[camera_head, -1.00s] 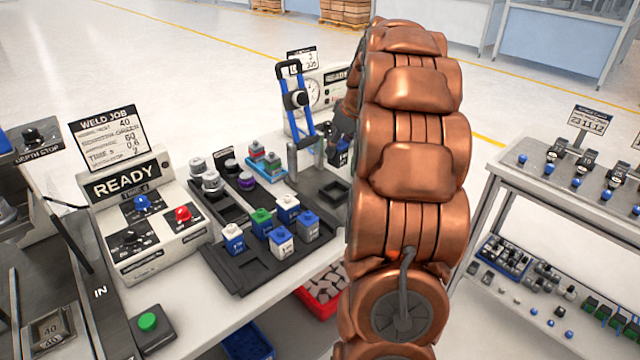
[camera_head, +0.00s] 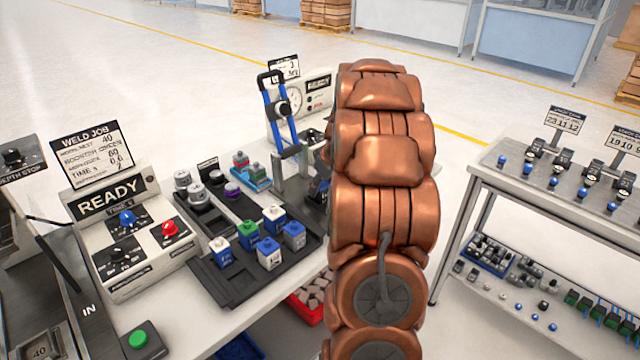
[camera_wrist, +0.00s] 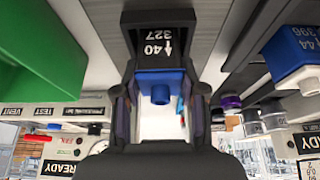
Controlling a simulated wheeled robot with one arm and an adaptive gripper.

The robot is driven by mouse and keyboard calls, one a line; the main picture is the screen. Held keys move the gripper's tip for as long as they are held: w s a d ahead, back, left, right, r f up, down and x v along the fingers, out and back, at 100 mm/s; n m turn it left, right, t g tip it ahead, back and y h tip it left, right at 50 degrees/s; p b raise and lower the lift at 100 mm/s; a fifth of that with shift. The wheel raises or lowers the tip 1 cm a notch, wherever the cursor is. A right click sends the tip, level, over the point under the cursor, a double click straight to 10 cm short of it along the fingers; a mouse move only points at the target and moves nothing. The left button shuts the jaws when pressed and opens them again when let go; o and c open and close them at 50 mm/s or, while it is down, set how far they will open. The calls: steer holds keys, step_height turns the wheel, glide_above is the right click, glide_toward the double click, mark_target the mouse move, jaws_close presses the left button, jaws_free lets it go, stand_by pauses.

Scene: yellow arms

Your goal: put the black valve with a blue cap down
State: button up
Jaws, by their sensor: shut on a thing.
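In the wrist view, my gripper (camera_wrist: 160,100) is shut on the black valve (camera_wrist: 160,42) with a blue cap (camera_wrist: 160,86). The black body carries white markings reading 40 and 327, and the blue cap sits between the fingers. In the head view my copper-coloured arm hides most of the gripper, and I cannot make out the held valve there. What lies right under the valve cannot be told.
A dark tray (camera_head: 236,288) with blue, white and green blocks lies on the left bench, beside the READY box (camera_head: 113,200) and a blue-framed press (camera_head: 272,100). At right, a grey table (camera_head: 485,160) holds several black valves with blue caps. Open floor lies between.

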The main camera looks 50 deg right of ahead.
steer(key=o, duration=1.2)
